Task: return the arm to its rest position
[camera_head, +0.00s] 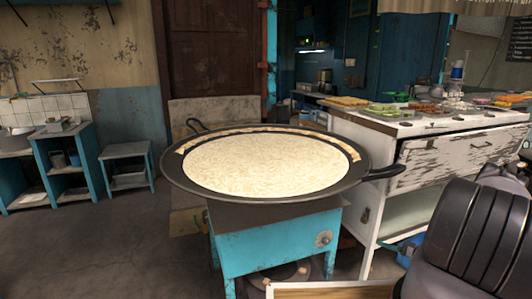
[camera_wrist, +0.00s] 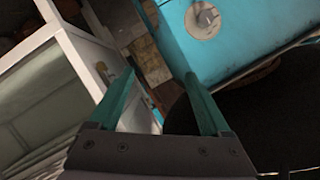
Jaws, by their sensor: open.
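My arm (camera_head: 475,235) shows at the lower right of the head view, dark and close to the camera. My gripper is out of the head view. In the wrist view my gripper (camera_wrist: 160,88) has two green fingers spread apart, with nothing between them. Beyond the fingertips are the turquoise stove stand and the side of the white counter, tilted in the picture.
A worn white counter (camera_head: 450,155) with food trays stands at right. Turquoise shelves (camera_head: 85,160) stand at left. Floor between is open.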

